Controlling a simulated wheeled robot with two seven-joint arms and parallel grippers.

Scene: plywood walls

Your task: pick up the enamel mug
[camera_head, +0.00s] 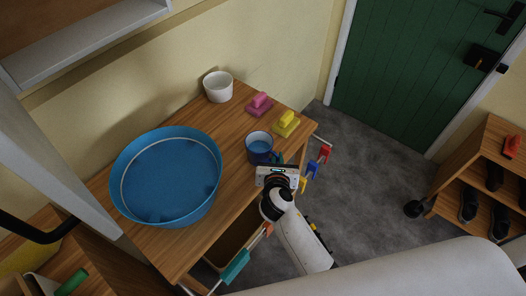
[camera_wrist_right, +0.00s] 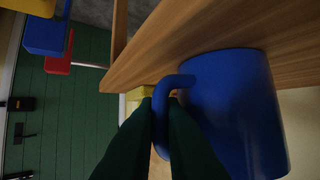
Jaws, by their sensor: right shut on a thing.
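The blue enamel mug (camera_head: 260,146) stands near the front edge of the wooden table, right of the large blue basin. In the right wrist view the mug (camera_wrist_right: 236,112) fills the right side, with its handle (camera_wrist_right: 161,118) between my fingers. My right gripper (camera_head: 276,164) reaches it from the front edge; its dark green fingers (camera_wrist_right: 163,130) are shut on the handle. I cannot tell whether the mug is clear of the tabletop. My left gripper is not in view.
The blue basin (camera_head: 205,205) covers the table's left part. A white pot (camera_head: 218,88), a pink brush (camera_head: 260,104) and a yellow brush (camera_head: 286,123) stand behind the mug. Coloured pegs (camera_head: 313,168) hang at the table's right side. A shoe rack (camera_head: 471,180) is at right.

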